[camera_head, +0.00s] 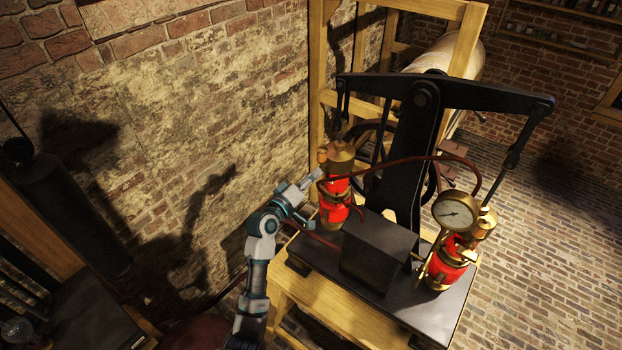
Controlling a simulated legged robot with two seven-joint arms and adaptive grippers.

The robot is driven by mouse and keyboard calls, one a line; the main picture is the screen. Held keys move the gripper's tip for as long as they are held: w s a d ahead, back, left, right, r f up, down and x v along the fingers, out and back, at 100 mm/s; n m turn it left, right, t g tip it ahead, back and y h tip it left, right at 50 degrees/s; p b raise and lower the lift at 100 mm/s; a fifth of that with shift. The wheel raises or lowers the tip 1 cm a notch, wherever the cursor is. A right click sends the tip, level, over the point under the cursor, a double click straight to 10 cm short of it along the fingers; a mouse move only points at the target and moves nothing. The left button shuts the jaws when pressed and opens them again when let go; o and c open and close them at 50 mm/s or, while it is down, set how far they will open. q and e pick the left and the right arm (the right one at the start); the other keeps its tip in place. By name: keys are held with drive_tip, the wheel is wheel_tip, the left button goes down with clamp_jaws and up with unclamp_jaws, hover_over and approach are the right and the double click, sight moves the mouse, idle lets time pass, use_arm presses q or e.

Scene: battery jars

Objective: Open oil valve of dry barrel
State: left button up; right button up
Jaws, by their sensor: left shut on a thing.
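Two red barrels with brass fittings stand on a dark machine base. The left barrel (334,212) has a brass top (340,154). My left arm reaches up from the bottom, and my left gripper (314,180) is at the left side of the left barrel. It is shut on a small part there, apparently its oil valve, which is too small and covered to see clearly. My right gripper is not in view.
A black rocker beam (445,92) spans above both barrels on a dark post. A dark box (378,250) sits between the barrels on the wooden-framed stand. A brick wall (215,110) is on the left. Thin red hoses run around the machine. Brick floor (550,260) is clear at right.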

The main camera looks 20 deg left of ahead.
use_arm(q)
drive_tip(key=n, duration=0.6)
drive_tip(key=shift+f+n, duration=0.25)
drive_tip(key=shift+n, duration=0.05)
drive_tip(key=shift+f, duration=0.1)
idle(0.4)
drive_tip(key=o, duration=1.1)
drive_tip(key=shift+c, duration=0.2)
drive_tip(key=shift+o, duration=0.5)
drive_tip(key=shift+w, duration=0.1)
drive_tip(key=shift+a, duration=0.1)
